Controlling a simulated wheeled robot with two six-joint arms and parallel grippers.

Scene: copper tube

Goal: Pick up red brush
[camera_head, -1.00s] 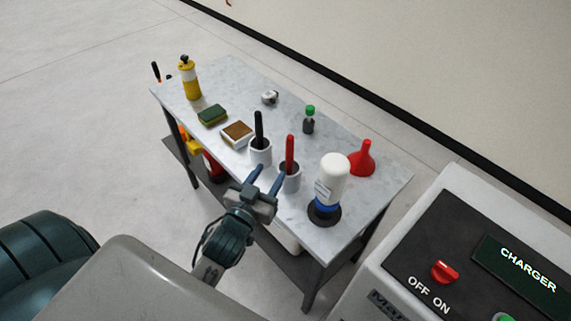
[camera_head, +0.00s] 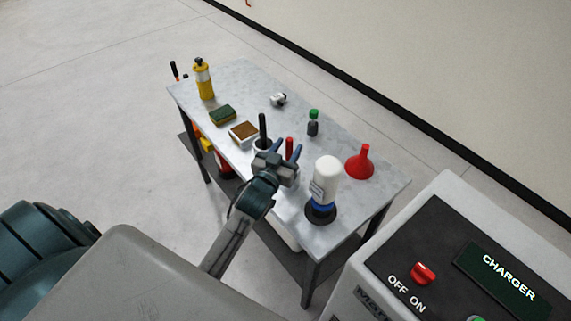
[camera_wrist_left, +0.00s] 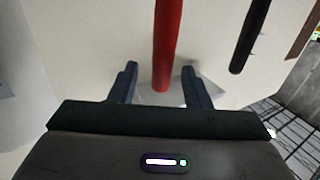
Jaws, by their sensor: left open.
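The red brush (camera_head: 289,145) stands upright on the table, only the top of its red handle showing above my left gripper. In the left wrist view the red handle (camera_wrist_left: 168,45) runs down between the two blue fingers, with a gap on each side. My left gripper (camera_head: 285,153) is open and comes from the near side, around or just in front of the handle; the exact depth is unclear. The gripper hides the brush's lower part and its cup. My right gripper is not in view.
A black-handled brush (camera_head: 262,127) stands close left of the gripper, also in the wrist view (camera_wrist_left: 250,35). A white bottle (camera_head: 326,180) and a red funnel (camera_head: 361,163) stand to the right. A sponge (camera_head: 222,115) lies further left. A charger box (camera_head: 450,200) is at the right.

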